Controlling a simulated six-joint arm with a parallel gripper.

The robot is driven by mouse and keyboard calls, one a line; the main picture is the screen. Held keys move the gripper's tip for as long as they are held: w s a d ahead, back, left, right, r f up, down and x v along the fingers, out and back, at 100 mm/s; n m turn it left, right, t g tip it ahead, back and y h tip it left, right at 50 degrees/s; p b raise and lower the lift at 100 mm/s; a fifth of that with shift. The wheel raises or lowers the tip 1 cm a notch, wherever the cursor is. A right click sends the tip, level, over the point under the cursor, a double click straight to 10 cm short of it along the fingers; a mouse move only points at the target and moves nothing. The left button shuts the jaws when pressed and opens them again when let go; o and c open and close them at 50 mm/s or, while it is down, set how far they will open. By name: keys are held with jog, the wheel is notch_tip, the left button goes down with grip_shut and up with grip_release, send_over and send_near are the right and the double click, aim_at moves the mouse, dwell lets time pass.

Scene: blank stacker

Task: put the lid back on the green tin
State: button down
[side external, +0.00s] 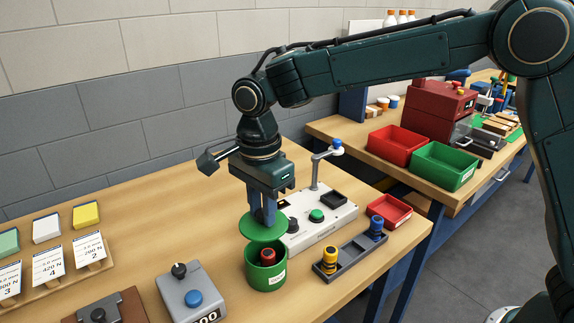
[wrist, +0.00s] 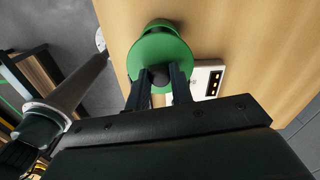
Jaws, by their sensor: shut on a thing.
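My gripper (side external: 263,214) is shut on the dark knob of the round green lid (side external: 262,233). The lid is held just above the green tin (side external: 256,281), which stands upright and open with a white label. The lid overlaps the tin's back rim in the side view; a gap shows at the front. A red piece with a dark top (side external: 267,258) shows inside the tin. In the wrist view the dark knob (wrist: 159,76) is between my two fingers, and the lid (wrist: 160,48) hides most of what is below it.
A white control box (side external: 325,222) with buttons and a post stands close behind the tin. A grey tray (side external: 349,259) with yellow and blue pieces is at its right. A grey box with a blue button (side external: 190,294) is at its left. A red bin (side external: 389,211) sits near the bench edge.

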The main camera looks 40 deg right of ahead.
jog(key=shift+f, duration=0.15)
jog(key=shift+f, duration=3.05)
jog(key=shift+f, duration=0.15)
dwell(0.3)
jog(key=c, duration=0.7)
grip_release()
jog(key=shift+o, duration=0.2)
jog(key=shift+r, duration=3.5)
jog(key=shift+c, duration=0.2)
